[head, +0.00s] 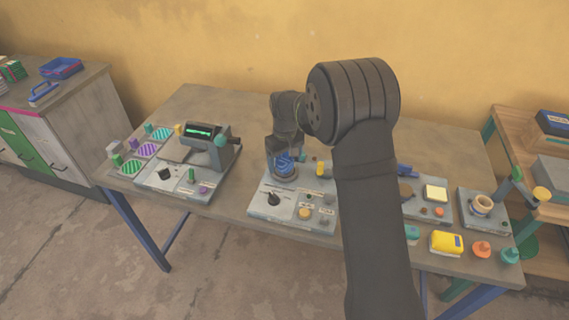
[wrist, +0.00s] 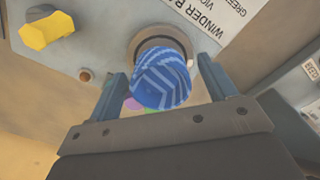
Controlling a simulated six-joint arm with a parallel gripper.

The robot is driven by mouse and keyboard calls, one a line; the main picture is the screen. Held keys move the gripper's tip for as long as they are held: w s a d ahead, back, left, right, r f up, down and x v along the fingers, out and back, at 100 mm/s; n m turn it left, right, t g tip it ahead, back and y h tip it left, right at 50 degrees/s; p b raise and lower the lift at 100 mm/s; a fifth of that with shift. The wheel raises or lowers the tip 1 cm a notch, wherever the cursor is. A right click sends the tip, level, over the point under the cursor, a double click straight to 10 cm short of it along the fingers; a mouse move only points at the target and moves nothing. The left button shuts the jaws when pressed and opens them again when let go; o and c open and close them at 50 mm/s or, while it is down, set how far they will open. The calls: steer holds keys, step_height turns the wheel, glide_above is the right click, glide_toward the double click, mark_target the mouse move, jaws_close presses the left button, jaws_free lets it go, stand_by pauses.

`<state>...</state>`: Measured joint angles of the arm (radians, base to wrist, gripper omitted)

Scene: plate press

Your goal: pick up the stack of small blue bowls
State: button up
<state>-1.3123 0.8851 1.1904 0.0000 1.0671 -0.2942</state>
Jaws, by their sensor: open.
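A rounded blue item with paler stripes, which fits the stack of small blue bowls (wrist: 162,80), sits at a round holder on a grey panel. I cannot make out separate bowls in it. It also shows in the head view (head: 284,162), partly hidden under my wrist. My gripper (wrist: 163,68) is open, with one finger on each side of the blue item and visible gaps to both. In the head view my gripper (head: 284,151) is above the holder, its fingers hard to make out.
The holder's ring (wrist: 139,36) surrounds the item's far side. A yellow knob (wrist: 47,32) and a small brown button (wrist: 85,75) stand nearby on the panel. A black knob (head: 273,199) is in front. A machine with a green display (head: 200,131) stands left. My arm hides the table's middle right.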

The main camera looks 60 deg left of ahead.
steer(key=shift+f, duration=0.35)
steer(key=c, duration=1)
steer(key=shift+c, duration=0.6)
steer(key=shift+r, duration=0.15)
